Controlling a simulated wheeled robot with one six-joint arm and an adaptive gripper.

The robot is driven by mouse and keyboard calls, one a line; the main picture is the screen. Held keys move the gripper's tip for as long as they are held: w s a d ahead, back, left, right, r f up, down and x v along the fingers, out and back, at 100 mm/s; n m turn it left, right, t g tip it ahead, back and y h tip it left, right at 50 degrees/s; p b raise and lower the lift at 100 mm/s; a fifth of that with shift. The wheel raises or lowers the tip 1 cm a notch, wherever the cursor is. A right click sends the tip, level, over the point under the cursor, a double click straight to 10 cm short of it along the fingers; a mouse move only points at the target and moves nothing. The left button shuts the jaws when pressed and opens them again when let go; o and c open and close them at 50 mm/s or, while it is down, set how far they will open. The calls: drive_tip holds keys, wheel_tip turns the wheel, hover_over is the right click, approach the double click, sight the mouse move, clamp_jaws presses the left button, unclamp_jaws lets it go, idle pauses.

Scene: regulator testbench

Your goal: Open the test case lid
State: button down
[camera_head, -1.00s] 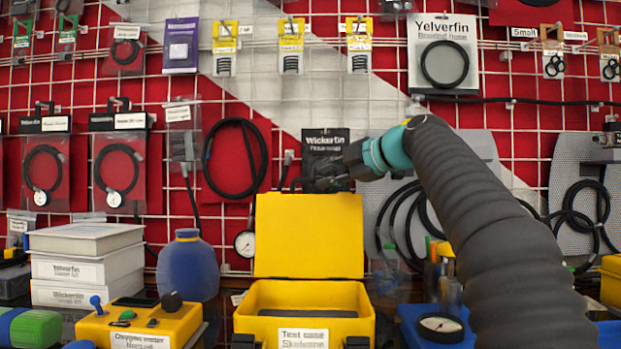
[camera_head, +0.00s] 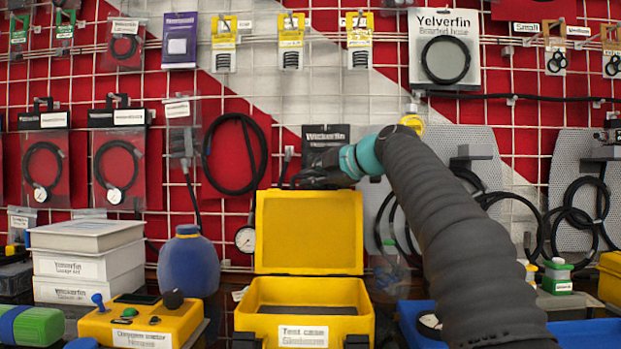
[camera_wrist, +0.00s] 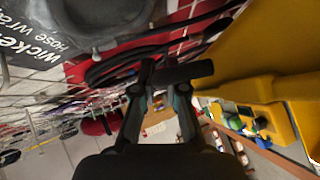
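The yellow test case (camera_head: 355,325) stands on the bench in the head view, with a white label on its front. Its lid (camera_head: 309,232) stands up at the back, open, with its inner face toward me. My gripper (camera_head: 312,178) is dark and sits at the lid's top edge, partly behind it. In the wrist view, yellow surfaces of the case (camera_wrist: 265,45) fill the right side, beside my gripper's fingers (camera_wrist: 165,75). A dark bar crosses near the fingertips. I cannot tell whether it is a finger pad or something between them.
A gridded wall of hanging hoses and packets (camera_head: 237,150) is close behind the gripper. A blue bottle (camera_head: 188,265), stacked white boxes (camera_head: 85,265) and a yellow meter (camera_head: 140,322) stand left of the case. A blue tray (camera_head: 415,325) is to its right.

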drive_tip(key=shift+s+f+b, duration=0.15)
drive_tip(key=shift+s+b, duration=0.05)
drive_tip(key=shift+b, duration=0.4)
drive_tip(key=s+b, duration=0.1)
drive_tip(key=b, duration=0.1)
drive_tip(key=shift+s+t+b, duration=0.1)
drive_tip(key=shift+t+b, duration=0.2)
drive_tip(key=s+b, duration=0.1)
drive_tip(key=b, duration=0.1)
drive_tip(key=s+n+t+b, duration=0.1)
drive_tip(key=b, duration=0.1)
drive_tip(key=shift+s+a+r+y, duration=0.1)
drive_tip(key=shift+s+r+y, duration=0.25)
drive_tip(key=shift+s+y, duration=0.05)
drive_tip(key=shift+r, duration=0.15)
